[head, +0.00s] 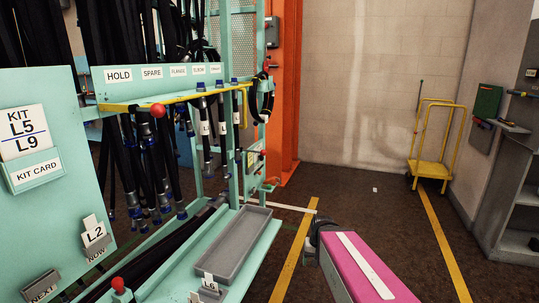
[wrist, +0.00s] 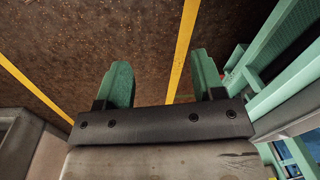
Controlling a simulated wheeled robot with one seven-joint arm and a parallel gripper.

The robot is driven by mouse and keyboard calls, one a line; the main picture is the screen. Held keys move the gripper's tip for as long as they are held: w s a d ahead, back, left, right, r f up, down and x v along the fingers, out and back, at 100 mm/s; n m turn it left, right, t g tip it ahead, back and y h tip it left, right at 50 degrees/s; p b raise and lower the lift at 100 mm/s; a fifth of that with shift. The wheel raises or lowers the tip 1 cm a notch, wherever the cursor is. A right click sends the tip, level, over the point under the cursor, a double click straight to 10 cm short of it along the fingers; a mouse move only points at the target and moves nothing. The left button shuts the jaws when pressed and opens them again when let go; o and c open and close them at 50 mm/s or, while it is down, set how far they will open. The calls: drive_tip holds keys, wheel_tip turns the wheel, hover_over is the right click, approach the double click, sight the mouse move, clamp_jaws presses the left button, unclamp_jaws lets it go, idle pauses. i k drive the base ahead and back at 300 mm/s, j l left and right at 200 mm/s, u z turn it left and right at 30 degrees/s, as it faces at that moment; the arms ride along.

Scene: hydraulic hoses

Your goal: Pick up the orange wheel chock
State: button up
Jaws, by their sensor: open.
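I cannot make out an orange wheel chock in either view. My gripper (wrist: 162,72) shows in the wrist view as two green fingers on a dark bar. The fingers stand wide apart, with only brown floor and part of a yellow line behind the gap. It is open and holds nothing. In the head view I cannot make out its fingers.
A green hose rack (head: 165,100) with black hoses and a grey tray (head: 228,245) stands at left. A yellow cart (head: 432,168) stands by the back wall, with grey shelving (head: 515,215) at right. Dark floor (head: 375,205) between yellow lines is largely clear.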

sight(272, 181)
drive_tip(key=i+l, duration=0.85)
drive_tip(key=i, duration=0.15)
drive_tip(key=i+l+u, duration=0.1)
drive_tip(key=i+l, duration=0.75)
drive_tip(key=i, duration=0.15)
